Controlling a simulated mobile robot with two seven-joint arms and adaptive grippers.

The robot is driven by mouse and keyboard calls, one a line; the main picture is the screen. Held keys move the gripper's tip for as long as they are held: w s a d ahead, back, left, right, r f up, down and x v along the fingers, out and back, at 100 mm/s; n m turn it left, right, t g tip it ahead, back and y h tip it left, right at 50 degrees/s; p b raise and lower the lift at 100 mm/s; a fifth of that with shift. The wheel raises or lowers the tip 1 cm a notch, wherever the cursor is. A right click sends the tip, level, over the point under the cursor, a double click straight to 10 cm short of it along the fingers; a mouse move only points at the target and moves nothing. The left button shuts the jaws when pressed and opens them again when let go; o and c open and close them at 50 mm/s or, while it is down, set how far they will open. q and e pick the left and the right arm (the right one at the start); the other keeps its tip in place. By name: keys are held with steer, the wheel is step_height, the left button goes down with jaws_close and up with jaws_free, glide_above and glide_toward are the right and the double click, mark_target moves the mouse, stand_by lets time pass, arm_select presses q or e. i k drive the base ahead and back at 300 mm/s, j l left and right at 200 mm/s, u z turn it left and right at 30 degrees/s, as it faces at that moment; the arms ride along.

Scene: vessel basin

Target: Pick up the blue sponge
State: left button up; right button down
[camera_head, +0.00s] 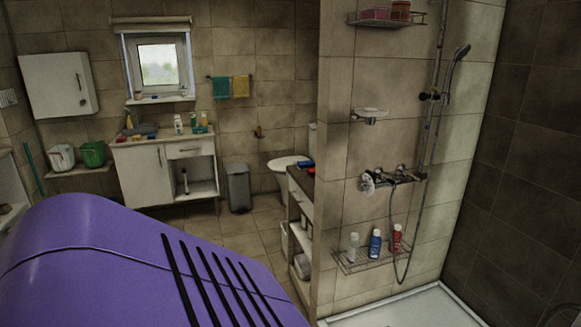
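A small blue item (306,163) lies on the brown counter (302,177) by the partition wall, with something red beside it. It may be the blue sponge, but it is too small to tell. Small red, yellow and bluish items (135,138) also lie on the white washing cabinet (142,173) at the back. I cannot tell whether one of them is the blue sponge. Neither of my grippers is in view.
A grey bin (238,187) stands beside the back cabinet. The tiled wall (340,90) stands between the room and the shower tray (410,308). A wire shelf (368,262) holds several bottles. Tiled floor (245,228) is clear in the middle. The lower left is blocked from view.

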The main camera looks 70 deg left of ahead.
mark_target(304, 165)
steer(key=u, duration=2.05)
steer(key=i+j+z, duration=0.25)
steer(key=j, duration=0.4)
steer(key=j+z, duration=0.25)
steer(key=j, duration=0.45)
steer(key=i+j+z, duration=0.25)
steer(key=j, duration=0.45)
steer(key=i+j+u, duration=0.2)
steer(key=i+u, duration=0.65)
steer(key=i, duration=0.15)
steer(key=i+j, duration=0.1)
steer(key=i, duration=0.4)
steer(key=i+j, duration=0.15)
steer(key=i, duration=0.35)
steer(key=i+j, duration=0.1)
steer(key=i, duration=0.4)
steer(key=z, duration=0.05)
